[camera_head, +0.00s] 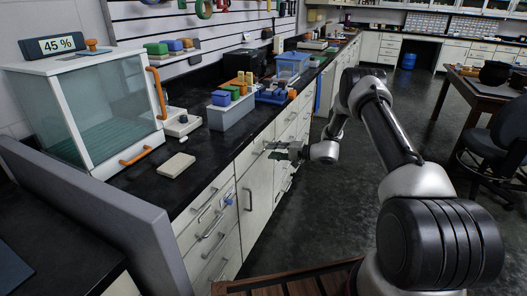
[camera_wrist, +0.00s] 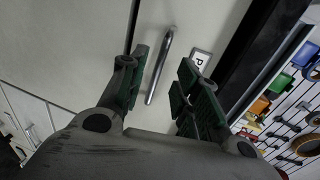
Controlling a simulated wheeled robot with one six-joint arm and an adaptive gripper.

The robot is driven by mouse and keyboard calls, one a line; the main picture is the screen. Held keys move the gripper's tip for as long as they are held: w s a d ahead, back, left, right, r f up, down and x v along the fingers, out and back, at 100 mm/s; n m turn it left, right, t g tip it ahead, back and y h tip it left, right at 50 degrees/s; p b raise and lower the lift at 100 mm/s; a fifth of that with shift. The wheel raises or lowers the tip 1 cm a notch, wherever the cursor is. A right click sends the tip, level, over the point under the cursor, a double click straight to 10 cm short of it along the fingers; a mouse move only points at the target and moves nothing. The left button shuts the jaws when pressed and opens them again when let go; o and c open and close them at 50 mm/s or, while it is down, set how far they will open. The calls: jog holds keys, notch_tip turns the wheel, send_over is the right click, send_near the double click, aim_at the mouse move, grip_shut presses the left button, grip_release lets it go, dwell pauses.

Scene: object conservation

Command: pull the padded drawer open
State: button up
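My gripper (camera_head: 285,151) is in front of the pale cabinet row in the head view, with its fingers toward the fronts. In the wrist view my gripper (camera_wrist: 164,78) is open, with a green-padded finger on each side of a metal bar handle (camera_wrist: 160,66). The handle is on a pale drawer front (camera_wrist: 85,50), and the fingers do not look closed on it. A small white label (camera_wrist: 200,58) with a dark letter, perhaps a P, is beside the handle, partly behind the right finger. The drawer front looks flush with its neighbours. Whether it is padded inside is hidden.
A wooden table (camera_head: 485,90) and a dark chair (camera_head: 500,150) stand at the right. The floor (camera_head: 300,215) before the drawers is clear.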

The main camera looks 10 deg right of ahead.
aim_at(264, 149)
jog(key=shift+x, duration=2.7)
grip_shut()
